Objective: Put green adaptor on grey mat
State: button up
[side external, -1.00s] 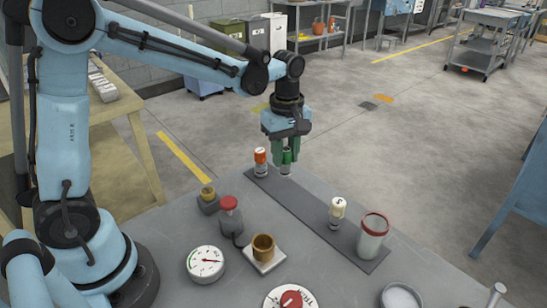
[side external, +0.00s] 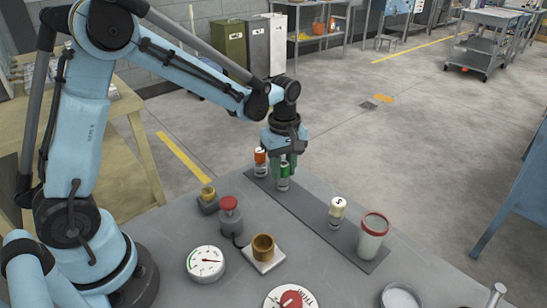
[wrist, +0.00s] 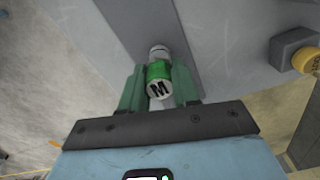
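The green adaptor (side external: 284,171) stands about upright at the far part of the grey mat (side external: 310,215), a long dark strip on the table. Its green body and white top marked M show in the wrist view (wrist: 158,80). My gripper (side external: 285,162) points down from above, with one green finger on each side of the adaptor. The adaptor's base looks to be at the mat; exact contact is hard to tell.
An orange-red adaptor (side external: 260,162) stands close left of the green one. A white-topped adaptor (side external: 336,212) and a red-rimmed canister (side external: 373,237) stand farther along the mat. A red-capped item (side external: 230,215), brass cup (side external: 263,248) and gauge (side external: 206,262) are nearer my base.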

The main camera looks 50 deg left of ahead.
jog(key=o, duration=0.5)
jog(key=shift+c, duration=0.2)
jog(key=shift+r, duration=0.15)
notch_tip(320, 180, up, 12)
jog(key=f, duration=0.1)
jog(key=m+t, duration=0.3)
jog(key=m, duration=0.4)
send_near(283, 163)
jog(key=s+r, duration=0.3)
jog(key=s, duration=0.1)
jog(key=s+f+m+t, duration=0.3)
jog(key=s+m, duration=0.3)
jog(key=m, duration=0.2)
jog(key=shift+d+f+t, duration=0.3)
jog(key=shift+f+t, duration=0.1)
jog(key=shift+t, duration=0.2)
